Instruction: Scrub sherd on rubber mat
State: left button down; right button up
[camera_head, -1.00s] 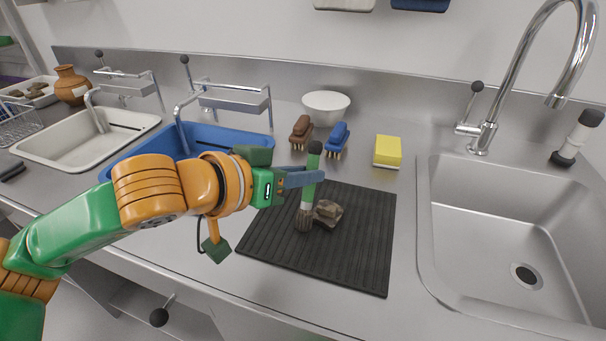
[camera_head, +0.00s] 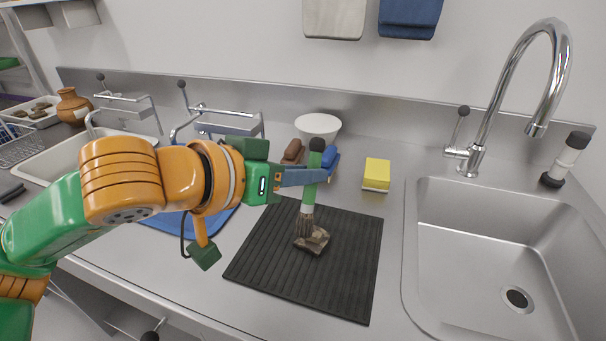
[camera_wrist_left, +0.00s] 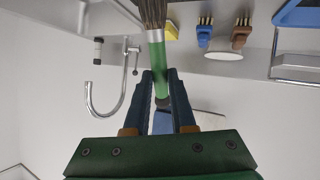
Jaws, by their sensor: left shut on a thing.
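A brown sherd (camera_head: 316,243) lies on the black ribbed rubber mat (camera_head: 345,275). In the left wrist view the brush (camera_wrist_left: 156,55) stands between the two blue fingers of the gripper (camera_wrist_left: 160,85). The sherd does not show in that view. My right gripper is not in view.
A steel sink (camera_head: 505,215) with a tall faucet (camera_head: 548,75) is to the right. A yellow sponge (camera_head: 377,172), a white bowl (camera_head: 318,127) and brown and blue (camera_head: 330,160) scrub brushes stand behind the mat.

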aim_at(317, 152)
pick_arm(q)
jog(key=shift+r+p, duration=0.85)
jog(key=shift+r, duration=0.7)
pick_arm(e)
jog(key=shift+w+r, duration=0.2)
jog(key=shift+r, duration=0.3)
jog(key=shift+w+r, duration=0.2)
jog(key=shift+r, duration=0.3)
